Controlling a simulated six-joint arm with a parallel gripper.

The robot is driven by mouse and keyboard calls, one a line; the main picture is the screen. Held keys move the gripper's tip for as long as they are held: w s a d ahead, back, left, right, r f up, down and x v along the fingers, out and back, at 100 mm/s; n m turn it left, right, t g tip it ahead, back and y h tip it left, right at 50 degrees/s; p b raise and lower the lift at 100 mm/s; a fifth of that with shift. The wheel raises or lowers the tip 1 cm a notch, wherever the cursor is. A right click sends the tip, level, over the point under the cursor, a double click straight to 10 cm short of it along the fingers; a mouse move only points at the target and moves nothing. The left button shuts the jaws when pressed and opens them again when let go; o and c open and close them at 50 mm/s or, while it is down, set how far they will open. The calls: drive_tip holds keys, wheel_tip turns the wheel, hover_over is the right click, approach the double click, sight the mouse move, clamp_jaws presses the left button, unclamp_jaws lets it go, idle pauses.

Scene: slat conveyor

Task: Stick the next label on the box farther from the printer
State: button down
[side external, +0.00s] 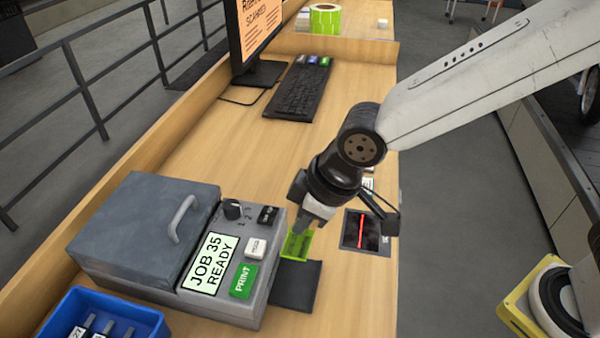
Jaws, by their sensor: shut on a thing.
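The printer (146,227) is a grey machine at the lower left; its display (209,264) reads JOB 35 READY, above a green PRINT button (243,281). My gripper (303,228) points down just right of the printer. It is shut on a bright green label (297,246), which shows below the fingers, close to the printer's right side. I cannot tell whether the label still touches the printer. Neither box can be made out in this view.
A dark pad (296,287) lies beside the printer. A black scanner plate (361,241) with a red line is right of my gripper. A blue bin (140,318) stands at front left. Keyboard (298,92), monitor (262,30) and green roll (325,18) are farther back. Bare desk lies between keyboard and printer.

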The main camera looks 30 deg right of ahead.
drive_tip(key=shift+m, duration=0.3)
drive_tip(key=w+d, duration=0.3)
drive_tip(key=w, duration=0.1)
drive_tip(key=w+d, duration=0.2)
drive_tip(key=w, duration=0.1)
drive_tip(key=w+d, duration=0.3)
drive_tip(key=w, duration=0.1)
drive_tip(key=shift+w+d+f, duration=0.15)
drive_tip(key=shift+w+d, duration=0.2)
drive_tip(key=w+d, duration=0.3)
drive_tip(key=d, duration=0.1)
drive_tip(key=w+d, duration=0.2)
drive_tip(key=d, duration=0.2)
drive_tip(key=w+d, duration=0.3)
drive_tip(key=d, duration=0.2)
drive_tip(key=shift+w+f, duration=0.2)
drive_tip(key=shift+w, duration=0.15)
drive_tip(key=shift+f, duration=0.25)
drive_tip(key=shift+f, duration=2.8)
drive_tip(key=shift+s+f, duration=0.1)
drive_tip(key=shift+f, duration=0.5)
drive_tip(key=shift+c, duration=1.9)
unclamp_jaws()
